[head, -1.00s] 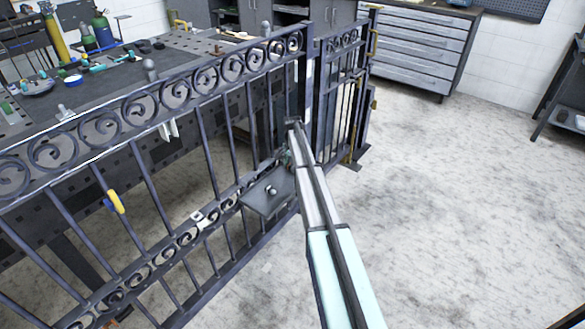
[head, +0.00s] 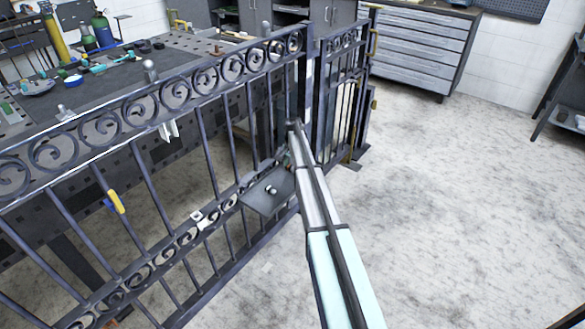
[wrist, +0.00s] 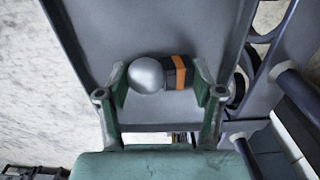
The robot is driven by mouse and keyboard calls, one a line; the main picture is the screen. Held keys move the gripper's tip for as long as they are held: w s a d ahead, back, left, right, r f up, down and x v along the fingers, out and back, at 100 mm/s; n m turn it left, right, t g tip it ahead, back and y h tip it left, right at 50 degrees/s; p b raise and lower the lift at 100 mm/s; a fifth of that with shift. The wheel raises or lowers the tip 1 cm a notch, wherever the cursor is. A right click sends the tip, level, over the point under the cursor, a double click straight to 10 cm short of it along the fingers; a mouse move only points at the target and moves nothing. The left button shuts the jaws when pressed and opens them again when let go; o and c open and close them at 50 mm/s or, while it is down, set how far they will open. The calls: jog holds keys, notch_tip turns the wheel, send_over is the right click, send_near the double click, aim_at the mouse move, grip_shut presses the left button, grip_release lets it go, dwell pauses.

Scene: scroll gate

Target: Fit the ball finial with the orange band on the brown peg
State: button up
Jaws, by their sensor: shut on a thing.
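The ball finial with the orange band (wrist: 160,75) lies sideways across my gripper in the wrist view. It has a silver ball at the left and a dark collar with an orange ring at the right. My gripper (wrist: 162,88) is shut on it, with one green finger at each end. A grey tray (wrist: 170,30) is behind it. In the head view my gripper (head: 287,158) is small and partly hidden beside the gate post. A small brownish stub (head: 218,49) stands at the gate's top rail, perhaps the brown peg.
The tray (head: 258,202) hangs on the dark scroll gate; a silver ball shows on it, and I cannot tell whether this is the held finial.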

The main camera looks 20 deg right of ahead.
aim_at(292, 167)
dwell(0.5)
jog(key=o, duration=1.4)
jog(key=shift+f, duration=0.1)
jog(key=shift+f+b, duration=0.1)
jog(key=shift+b, duration=0.2)
dwell(3.9)
notch_tip(292, 167, up, 18)
jog(key=shift+s+f, duration=0.1)
jog(key=shift+f, duration=0.15)
dwell(0.4)
